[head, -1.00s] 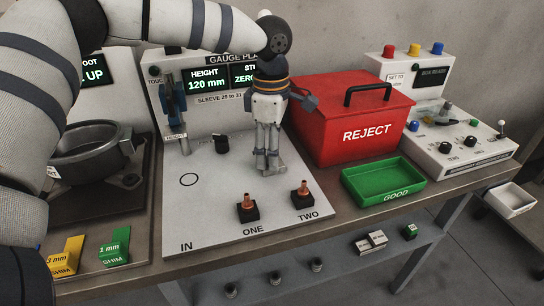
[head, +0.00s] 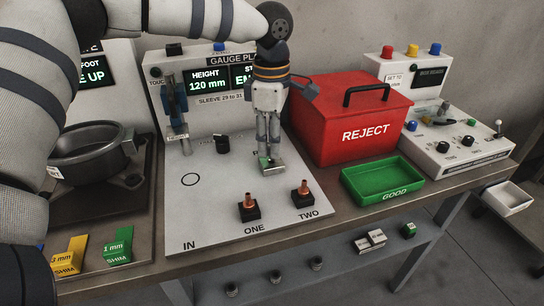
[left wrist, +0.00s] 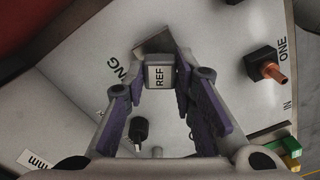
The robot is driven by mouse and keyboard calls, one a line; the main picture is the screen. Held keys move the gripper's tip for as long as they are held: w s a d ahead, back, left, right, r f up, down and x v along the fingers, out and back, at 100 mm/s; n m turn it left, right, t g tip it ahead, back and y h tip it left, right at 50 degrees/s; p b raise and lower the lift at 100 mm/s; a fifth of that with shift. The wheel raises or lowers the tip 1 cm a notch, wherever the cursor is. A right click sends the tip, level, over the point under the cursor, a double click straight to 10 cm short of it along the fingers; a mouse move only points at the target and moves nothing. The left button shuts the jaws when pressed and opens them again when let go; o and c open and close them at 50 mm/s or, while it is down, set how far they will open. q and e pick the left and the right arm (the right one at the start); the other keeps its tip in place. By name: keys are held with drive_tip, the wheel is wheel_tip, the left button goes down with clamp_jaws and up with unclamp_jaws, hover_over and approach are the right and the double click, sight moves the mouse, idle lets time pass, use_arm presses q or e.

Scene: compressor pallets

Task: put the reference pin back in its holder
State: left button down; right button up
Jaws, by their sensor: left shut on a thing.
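My left gripper (head: 268,160) hangs pointing down over the right part of the white gauge plate (head: 205,215). It is shut on the reference pin, a pale block marked REF (left wrist: 160,75) that sits between the purple finger pads in the left wrist view. In the head view only a small metallic bit of the pin (head: 276,165) shows at the fingertips. I cannot tell whether it touches the plate. The holder cannot be made out clearly; the gripper may cover it. My right gripper is not in view.
Two black posts with copper tops, ONE (head: 249,210) and TWO (head: 302,196), stand in front of the gripper. A black knob (head: 222,143) is to its left. The red REJECT box (head: 350,120) and green GOOD tray (head: 383,181) are to the right.

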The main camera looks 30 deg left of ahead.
use_arm(q)
drive_tip(key=shift+r, duration=1.8)
